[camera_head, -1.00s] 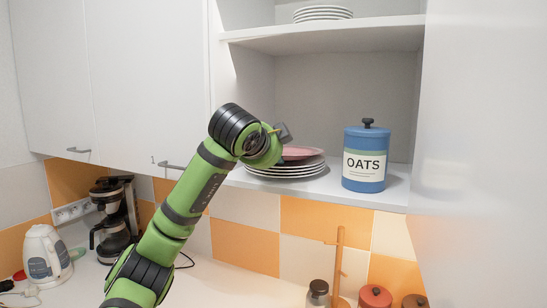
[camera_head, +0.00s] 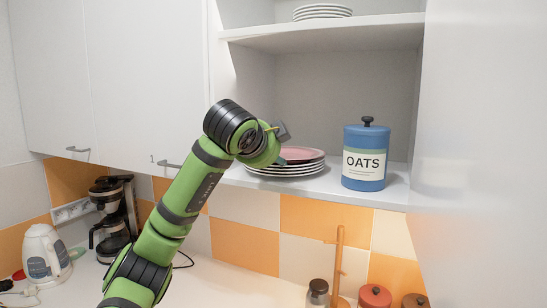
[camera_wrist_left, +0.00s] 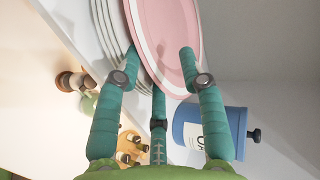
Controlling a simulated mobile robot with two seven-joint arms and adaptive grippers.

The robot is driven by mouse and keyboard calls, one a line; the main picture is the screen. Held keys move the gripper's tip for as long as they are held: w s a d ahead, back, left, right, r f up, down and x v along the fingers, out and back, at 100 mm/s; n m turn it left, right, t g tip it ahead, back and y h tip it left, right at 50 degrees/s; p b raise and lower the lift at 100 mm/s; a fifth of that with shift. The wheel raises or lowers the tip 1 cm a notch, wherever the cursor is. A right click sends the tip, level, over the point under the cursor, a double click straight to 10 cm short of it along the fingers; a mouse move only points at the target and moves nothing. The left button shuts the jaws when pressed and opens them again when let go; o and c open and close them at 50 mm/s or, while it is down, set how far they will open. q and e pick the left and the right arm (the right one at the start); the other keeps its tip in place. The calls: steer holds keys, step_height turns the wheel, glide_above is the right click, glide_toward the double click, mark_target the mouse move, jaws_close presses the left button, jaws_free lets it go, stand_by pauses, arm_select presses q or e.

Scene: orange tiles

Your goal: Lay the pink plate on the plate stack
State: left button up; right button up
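The pink plate (camera_head: 303,154) rests on top of the plate stack (camera_head: 290,172), a pile of white plates on the lower cupboard shelf. In the left wrist view the pink plate (camera_wrist_left: 165,35) lies against the white stack (camera_wrist_left: 112,40), its near edge slanting slightly off the rims below. My left gripper (camera_wrist_left: 160,60) has its teal fingers spread. One fingertip overlaps the pink plate and another overlaps the stack rims; I cannot tell whether they touch. My right gripper is not in view.
A blue oats canister (camera_head: 365,158) stands on the shelf right of the stack. More white plates (camera_head: 322,12) sit on the upper shelf (camera_head: 330,33). The cupboard side panel (camera_head: 480,150) closes the right. A coffee maker (camera_head: 112,215) and kettle (camera_head: 45,254) stand on the counter below left.

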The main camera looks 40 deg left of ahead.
arm_select(q)
steer(key=v, duration=1)
steer(key=shift+s+r, duration=0.2)
steer(key=shift+s, duration=0.15)
